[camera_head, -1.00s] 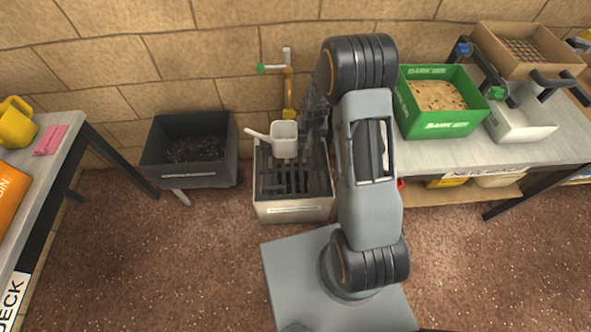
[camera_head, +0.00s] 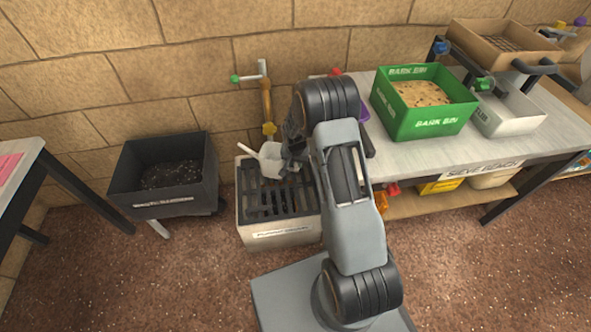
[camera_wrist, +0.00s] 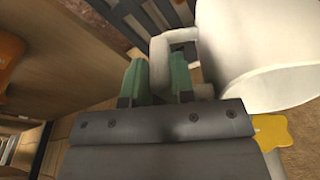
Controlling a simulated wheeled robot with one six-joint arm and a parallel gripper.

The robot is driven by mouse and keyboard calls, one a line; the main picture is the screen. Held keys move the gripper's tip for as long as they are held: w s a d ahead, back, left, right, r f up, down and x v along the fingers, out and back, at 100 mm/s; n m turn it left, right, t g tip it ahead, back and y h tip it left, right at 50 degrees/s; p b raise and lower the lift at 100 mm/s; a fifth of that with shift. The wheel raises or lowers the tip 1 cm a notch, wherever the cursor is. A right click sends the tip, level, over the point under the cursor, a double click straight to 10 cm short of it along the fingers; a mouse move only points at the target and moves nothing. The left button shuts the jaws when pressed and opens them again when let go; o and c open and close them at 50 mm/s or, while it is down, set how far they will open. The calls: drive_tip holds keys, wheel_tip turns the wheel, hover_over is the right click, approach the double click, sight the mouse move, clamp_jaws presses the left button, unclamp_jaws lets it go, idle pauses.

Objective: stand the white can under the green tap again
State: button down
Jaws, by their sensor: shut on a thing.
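The white can (camera_head: 271,161) has a long spout pointing left. It is over the back of the slatted drain box (camera_head: 283,235), below the green tap (camera_head: 236,78) with its brass pipe and yellow nozzle (camera_head: 269,129). The can looks tilted; I cannot tell whether it touches the slats. My gripper (camera_head: 291,150) is at the can's right side. In the wrist view its green fingertips (camera_wrist: 160,75) are closed at the can's white handle (camera_wrist: 165,45), and the can's body (camera_wrist: 270,45) fills the upper right. Part of the can is hidden behind my gripper.
A dark bin of soil (camera_head: 165,200) stands left of the drain box. A bench (camera_head: 450,155) on the right bears a green bark bin (camera_head: 425,125) and a white tub (camera_head: 512,122). A red tap handle (camera_head: 335,72) shows behind my arm. A stone wall is close behind.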

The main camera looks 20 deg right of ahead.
sight(296, 166)
drive_tip(key=shift+f+b, duration=0.6)
drive_tip(key=shift+f, duration=1.05)
drive_tip(key=shift+f, duration=0.2)
drive_tip(key=c, duration=1)
unclamp_jaws()
drive_tip(key=shift+o, duration=0.2)
wheel_tip(296, 166, up, 12)
drive_tip(key=s+a+p, duration=0.1)
drive_tip(key=p, duration=0.3)
drive_tip(key=shift+s+r+p, duration=0.15)
drive_tip(key=shift+s+p, duration=0.1)
drive_tip(key=shift+p, duration=0.1)
